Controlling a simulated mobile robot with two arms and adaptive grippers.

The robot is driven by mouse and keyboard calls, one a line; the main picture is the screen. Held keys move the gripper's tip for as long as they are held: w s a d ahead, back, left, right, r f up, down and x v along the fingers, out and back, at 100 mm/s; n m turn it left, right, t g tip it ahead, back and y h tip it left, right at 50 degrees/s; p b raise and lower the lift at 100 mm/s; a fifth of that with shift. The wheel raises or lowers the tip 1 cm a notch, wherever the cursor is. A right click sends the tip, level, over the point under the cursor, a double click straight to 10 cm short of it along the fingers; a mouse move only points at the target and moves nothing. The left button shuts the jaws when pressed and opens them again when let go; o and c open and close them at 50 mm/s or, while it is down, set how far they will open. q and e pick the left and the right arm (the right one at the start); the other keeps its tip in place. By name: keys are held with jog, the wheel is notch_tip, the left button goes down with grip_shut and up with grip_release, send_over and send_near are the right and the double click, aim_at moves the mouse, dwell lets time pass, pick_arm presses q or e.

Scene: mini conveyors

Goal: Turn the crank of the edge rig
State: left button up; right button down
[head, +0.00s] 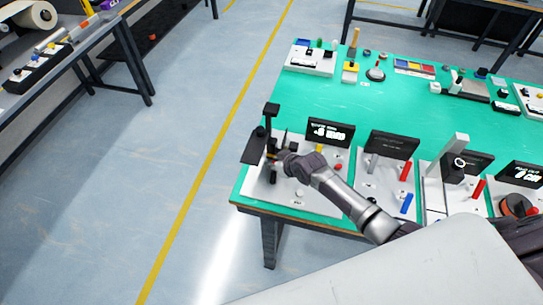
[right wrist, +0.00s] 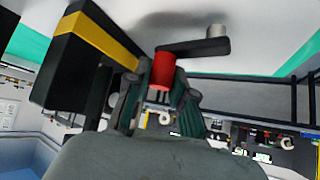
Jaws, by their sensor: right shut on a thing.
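The edge rig (head: 315,202) is a white plate with black posts and a black display at the left corner of the green-topped table. My right gripper (head: 277,157) reaches over it from the right, at the black posts. In the right wrist view my right gripper (right wrist: 162,95) is shut on the red handle (right wrist: 162,70) of the crank. The crank's dark arm (right wrist: 198,47) runs from the handle to a grey shaft end (right wrist: 216,31). In the head view the gripper and arm hide most of the crank. My left gripper is not in view.
A black block with a yellow band (right wrist: 85,45) stands close beside the gripper in the right wrist view. More rigs with red and blue levers (head: 407,203) line the table's front edge. The middle of the green table (head: 310,95) is clear. Floor lies left of the table.

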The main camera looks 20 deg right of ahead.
jog(key=shift+s+d+m+h+p, duration=0.25)
jog(key=shift+m+h+p, duration=0.35)
jog(key=shift+m+p, duration=0.3)
jog(key=c, duration=1)
grip_release()
jog(key=shift+o, duration=0.2)
jog(key=v, duration=1.2)
jog(key=shift+s+f, duration=0.1)
jog(key=shift+f, duration=0.05)
